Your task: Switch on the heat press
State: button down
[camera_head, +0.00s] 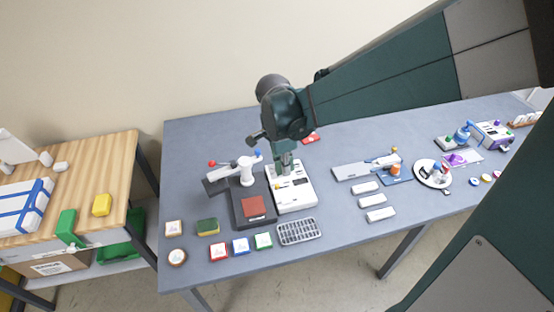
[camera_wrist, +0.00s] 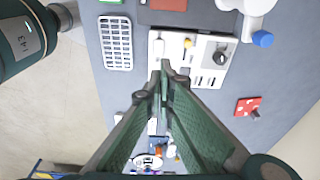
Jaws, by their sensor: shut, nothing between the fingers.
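The heat press (camera_head: 240,212) stands on the grey table, with a dark base, a reddish pad and a white swing arm with red and blue knobs. Beside it on the right is a white control box (camera_head: 296,197). In the wrist view the box (camera_wrist: 205,80) shows a yellow-tipped lever (camera_wrist: 187,43), a black knob (camera_wrist: 219,57) and dark slots. My gripper (camera_head: 286,172) is shut and empty, pointing down over the back part of the box. Its fingertips (camera_wrist: 166,68) overlap the box in the wrist view; I cannot tell whether they touch it.
A red plate with a black knob (camera_wrist: 248,107) lies behind the box. A grey slotted tray (camera_head: 298,232) and several small coloured tiles lie in front. Further right are a grey device (camera_head: 355,170) and a white round plate (camera_head: 428,182). A wooden bench (camera_head: 90,185) stands left.

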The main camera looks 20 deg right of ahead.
aim_at(291, 198)
jog(key=shift+w+a+f+m, duration=0.1)
jog(key=shift+w+f+m, duration=0.1)
jog(key=shift+m, duration=0.1)
dwell(0.4)
jog(key=shift+d+f+b, duration=0.25)
jog(key=shift+d+f, duration=0.1)
jog(key=shift+f, duration=1.95)
jog(key=shift+d+f+b, duration=0.2)
jog(key=shift+d+f, duration=0.1)
jog(key=shift+f, duration=2)
jog(key=shift+d+f+b, duration=0.25)
jog(key=shift+d+f, duration=0.1)
jog(key=shift+f, duration=1.95)
jog(key=shift+f, duration=0.1)
jog(key=shift+d+f+y+b, duration=0.25)
jog(key=shift+f+y+b, duration=0.05)
jog(key=shift+y+b, duration=0.2)
jog(key=shift+s+d+f+y+b, duration=0.15)
jog(key=shift+d+f+y+b, duration=0.1)
jog(key=shift+y+b, duration=0.35)
jog(key=shift+s+a, duration=0.1)
